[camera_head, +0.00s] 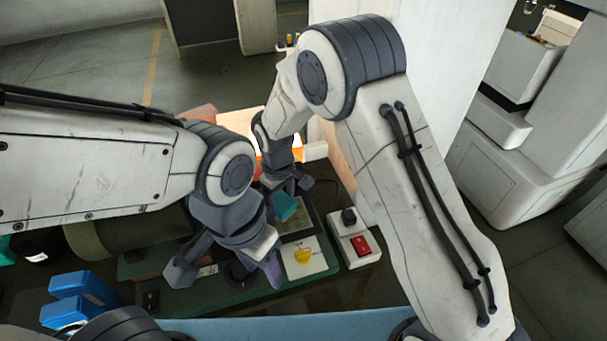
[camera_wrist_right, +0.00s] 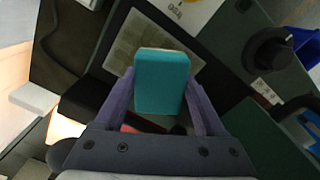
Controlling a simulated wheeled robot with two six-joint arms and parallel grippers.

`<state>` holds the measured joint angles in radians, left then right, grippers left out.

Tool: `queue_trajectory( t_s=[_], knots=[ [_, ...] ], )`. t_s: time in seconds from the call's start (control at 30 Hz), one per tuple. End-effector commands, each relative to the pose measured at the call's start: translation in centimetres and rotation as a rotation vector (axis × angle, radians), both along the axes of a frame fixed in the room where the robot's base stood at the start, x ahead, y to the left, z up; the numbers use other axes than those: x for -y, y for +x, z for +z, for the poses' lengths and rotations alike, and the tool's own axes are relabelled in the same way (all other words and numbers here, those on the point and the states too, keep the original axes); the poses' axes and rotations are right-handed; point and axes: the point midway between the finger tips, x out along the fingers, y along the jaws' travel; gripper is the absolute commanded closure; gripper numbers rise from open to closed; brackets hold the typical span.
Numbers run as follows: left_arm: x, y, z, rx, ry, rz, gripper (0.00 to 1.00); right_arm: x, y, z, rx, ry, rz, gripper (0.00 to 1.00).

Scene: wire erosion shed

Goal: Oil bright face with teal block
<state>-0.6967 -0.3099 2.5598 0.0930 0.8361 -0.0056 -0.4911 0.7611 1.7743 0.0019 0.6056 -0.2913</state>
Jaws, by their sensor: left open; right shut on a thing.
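My right gripper (camera_wrist_right: 158,103) is shut on the teal block (camera_wrist_right: 162,84), which sits between its two fingers. The block (camera_head: 284,206) also shows in the head view, above or at a dark-framed panel with a pale greenish-grey face (camera_wrist_right: 138,42). That face (camera_head: 296,223) is partly covered by the block and gripper, and I cannot tell whether the block touches it. My left gripper (camera_head: 225,277) is open and empty, over the green bench board, left of a white card with a yellow thing.
The white card (camera_head: 316,267) lies in front of the panel. A switch box with a red switch (camera_head: 361,245) stands to its right. Blue boxes (camera_head: 84,287) stand at lower left. A dark round knob (camera_wrist_right: 270,50) stands close by. A bright lit surface (camera_head: 240,122) lies behind.

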Motion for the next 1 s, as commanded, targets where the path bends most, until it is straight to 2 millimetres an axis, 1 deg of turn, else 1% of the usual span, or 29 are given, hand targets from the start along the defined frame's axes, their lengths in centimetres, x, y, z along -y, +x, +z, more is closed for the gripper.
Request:
queue_trajectory(
  t_s=[0.03,0.1,0.3,1.0],
  knots=[
    [0.0,0.0,0.7,0.000,0.000,0.000,0.50,0.0,0.0,0.9,0.001,0.001,-0.001,0.80],
    [0.0,0.0,1.1,0.000,0.000,0.001,0.50,0.1,0.0,1.4,0.000,0.000,-0.001,0.80],
    [0.0,0.0,1.7,0.000,0.000,0.002,0.50,0.2,0.0,2.3,0.001,0.001,-0.003,0.80],
    [0.0,0.0,1.7,0.000,0.000,0.002,0.50,0.3,0.0,2.4,0.001,0.001,-0.004,0.80]
  ],
)
